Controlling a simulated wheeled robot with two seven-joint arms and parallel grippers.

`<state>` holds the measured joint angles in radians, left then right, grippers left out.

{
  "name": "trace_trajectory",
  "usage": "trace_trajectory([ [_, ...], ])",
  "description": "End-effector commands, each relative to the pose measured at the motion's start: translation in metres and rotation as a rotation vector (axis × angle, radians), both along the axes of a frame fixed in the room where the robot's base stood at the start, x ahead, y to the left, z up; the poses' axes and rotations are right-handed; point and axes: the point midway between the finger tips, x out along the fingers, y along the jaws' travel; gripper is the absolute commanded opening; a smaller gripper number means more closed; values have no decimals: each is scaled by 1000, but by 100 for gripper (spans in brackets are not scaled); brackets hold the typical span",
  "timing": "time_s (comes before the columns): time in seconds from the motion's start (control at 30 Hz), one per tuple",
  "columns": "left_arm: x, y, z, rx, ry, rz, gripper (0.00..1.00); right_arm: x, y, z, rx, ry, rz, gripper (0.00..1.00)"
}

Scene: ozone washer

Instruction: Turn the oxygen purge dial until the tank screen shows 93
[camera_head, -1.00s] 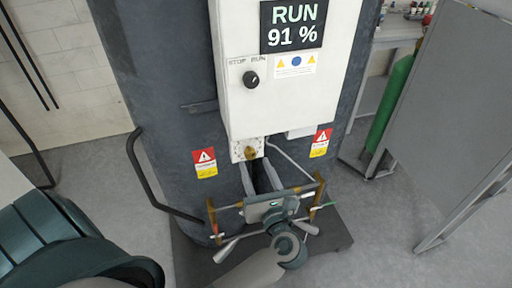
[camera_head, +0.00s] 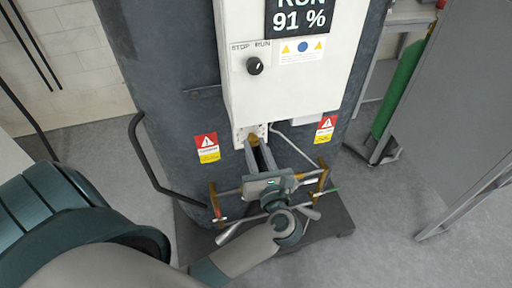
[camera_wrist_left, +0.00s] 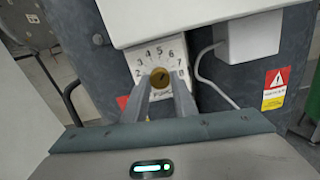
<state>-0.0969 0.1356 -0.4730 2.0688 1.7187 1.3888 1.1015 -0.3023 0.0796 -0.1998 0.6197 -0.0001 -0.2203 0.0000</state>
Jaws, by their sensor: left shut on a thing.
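The oxygen purge dial is a small brass knob (camera_wrist_left: 160,77) on a white plate with a number scale (camera_wrist_left: 147,57), below the white control box (camera_head: 285,90). In the head view the knob (camera_head: 252,139) is partly hidden by my fingers. My left gripper (camera_head: 256,146) reaches up from below, its two grey fingers on either side of the knob. In the left wrist view the fingertips (camera_wrist_left: 163,82) are shut on the knob. The screen (camera_head: 299,17) on the box reads 91 %; its top line is cut by the frame edge. My right gripper is not in view.
A black STOP/RUN switch (camera_head: 254,66) sits on the box above the dial. A dark curved handle (camera_head: 145,155) stands out from the tank's left side. A thin grey cable (camera_wrist_left: 205,75) hangs right of the dial. A grey panel (camera_head: 465,105) stands at the right.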

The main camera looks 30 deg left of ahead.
Motion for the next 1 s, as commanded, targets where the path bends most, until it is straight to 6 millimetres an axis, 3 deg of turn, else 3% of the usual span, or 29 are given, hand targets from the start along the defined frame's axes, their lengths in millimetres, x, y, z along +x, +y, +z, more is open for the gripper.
trace_trajectory([
  [0.37, 0, 0, 1, 68, 79, 2, 3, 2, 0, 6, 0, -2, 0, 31],
  [1.0, -1, 1, 2, 316, 370, 2, 3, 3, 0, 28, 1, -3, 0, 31],
])
